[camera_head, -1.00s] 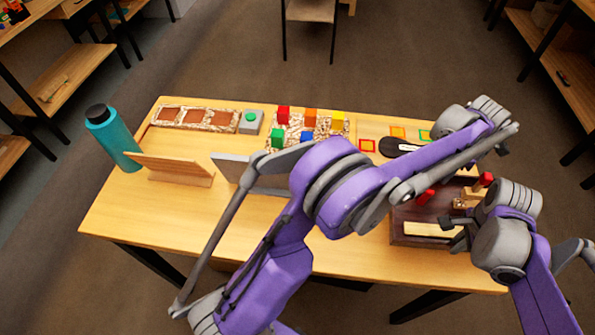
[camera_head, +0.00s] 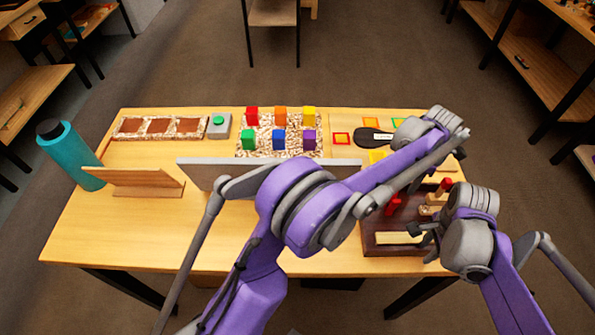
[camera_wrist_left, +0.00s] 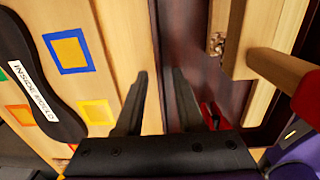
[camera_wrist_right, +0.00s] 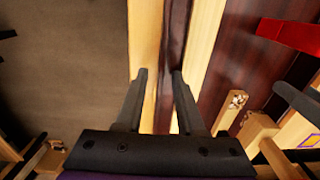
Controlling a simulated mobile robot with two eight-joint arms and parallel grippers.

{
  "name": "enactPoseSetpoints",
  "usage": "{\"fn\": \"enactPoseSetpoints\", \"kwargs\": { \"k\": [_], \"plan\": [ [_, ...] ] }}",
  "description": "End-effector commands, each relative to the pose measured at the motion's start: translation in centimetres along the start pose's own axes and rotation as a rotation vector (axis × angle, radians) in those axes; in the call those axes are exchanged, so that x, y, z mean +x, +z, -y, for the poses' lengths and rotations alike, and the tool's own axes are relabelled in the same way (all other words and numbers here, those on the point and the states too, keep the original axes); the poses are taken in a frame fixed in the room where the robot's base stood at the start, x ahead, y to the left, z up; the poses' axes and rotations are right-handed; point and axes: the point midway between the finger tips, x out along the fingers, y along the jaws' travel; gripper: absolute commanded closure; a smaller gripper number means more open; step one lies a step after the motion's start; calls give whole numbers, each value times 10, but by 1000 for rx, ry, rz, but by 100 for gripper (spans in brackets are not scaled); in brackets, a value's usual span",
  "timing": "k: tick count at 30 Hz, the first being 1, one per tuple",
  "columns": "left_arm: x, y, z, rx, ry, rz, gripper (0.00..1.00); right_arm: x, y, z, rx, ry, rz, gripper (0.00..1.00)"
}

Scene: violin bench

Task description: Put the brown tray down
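The brown tray (camera_head: 374,246) is at the right front of the bench in the head view. It holds a pale wooden bar (camera_head: 398,238), red-handled pieces (camera_head: 392,206) and other wooden parts. My arms cover part of the tray in the head view. I cannot tell whether its underside touches the bench.
A black labelled template (camera_head: 366,137) and coloured squares (camera_head: 341,138) lie behind the tray. A grey panel (camera_head: 205,175), a wooden stand (camera_head: 145,180), coloured cubes (camera_head: 279,140) and a teal bottle (camera_head: 70,155) are further left. Bench top shows bare at the front left.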

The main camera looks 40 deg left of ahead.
Motion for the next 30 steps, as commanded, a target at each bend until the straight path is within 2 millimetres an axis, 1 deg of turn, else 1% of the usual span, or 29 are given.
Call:
{"fn": "enactPoseSetpoints", "kwargs": {
  "k": [7,11,14,21,24,27,30],
  "plan": [
    [-1,0,0,0,0,0,63,0,0,0,0,0,0,63],
    [-12,0,0,0,0,0,63,0,0,0,0,0,0,63],
    [-30,0,0,0,0,0,63,0,0,0,0,0,0,63],
    [-81,0,-1,0,0,0,63,0,0,0,0,0,0,63],
    [-98,1,-1,0,0,0,63,0,0,0,0,0,0,63],
    [-110,1,-1,0,0,0,63,0,0,0,0,0,0,63],
    [-118,1,-1,0,0,0,63,-1,0,0,0,0,0,63]
  ]
}}
